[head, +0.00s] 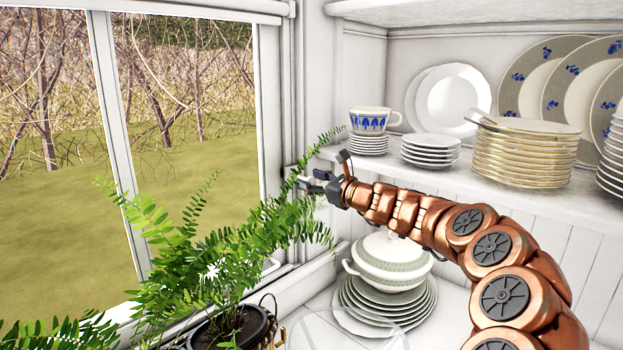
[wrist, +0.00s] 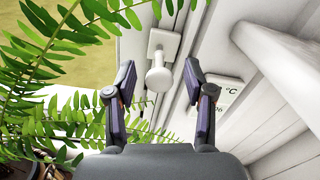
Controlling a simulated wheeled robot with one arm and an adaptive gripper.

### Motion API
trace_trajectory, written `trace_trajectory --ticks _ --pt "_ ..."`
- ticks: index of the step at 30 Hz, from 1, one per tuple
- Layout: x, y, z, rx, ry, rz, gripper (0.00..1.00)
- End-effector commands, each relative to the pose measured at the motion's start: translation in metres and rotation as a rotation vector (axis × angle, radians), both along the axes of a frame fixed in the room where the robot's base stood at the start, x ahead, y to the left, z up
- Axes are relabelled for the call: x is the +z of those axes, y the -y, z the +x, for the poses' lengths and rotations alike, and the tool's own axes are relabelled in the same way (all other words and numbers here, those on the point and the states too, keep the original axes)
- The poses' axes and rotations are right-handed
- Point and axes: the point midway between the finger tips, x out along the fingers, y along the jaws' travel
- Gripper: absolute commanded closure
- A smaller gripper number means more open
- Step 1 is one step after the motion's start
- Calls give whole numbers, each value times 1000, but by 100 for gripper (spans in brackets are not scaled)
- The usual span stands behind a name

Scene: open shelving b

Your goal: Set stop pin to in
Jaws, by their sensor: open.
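The stop pin (wrist: 160,78) is a white round knob on a short stem. It stands out from a white square plate (wrist: 163,42) on the window frame in the wrist view. My gripper (wrist: 158,84) is open, with one dark finger to the left of the knob and one to the right. I see no finger touching it, and nothing is held. In the head view my gripper (head: 308,182) is at the window frame's right edge, where the pin is too small to make out clearly.
A potted fern (head: 215,260) fills the sill, its fronds reaching close to my gripper. A shelf (head: 455,178) with stacked plates (head: 528,150) and a cup (head: 370,120) is to the right. A tureen (head: 390,262) stands below.

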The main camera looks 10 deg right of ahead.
Motion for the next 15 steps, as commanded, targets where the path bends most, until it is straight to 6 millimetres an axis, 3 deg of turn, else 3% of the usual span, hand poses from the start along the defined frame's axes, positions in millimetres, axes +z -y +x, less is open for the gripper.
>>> trace_trajectory --ticks 11,15 --pt "0 -3 4 1 0 0 47" --pt "-1 -3 4 1 0 0 59"
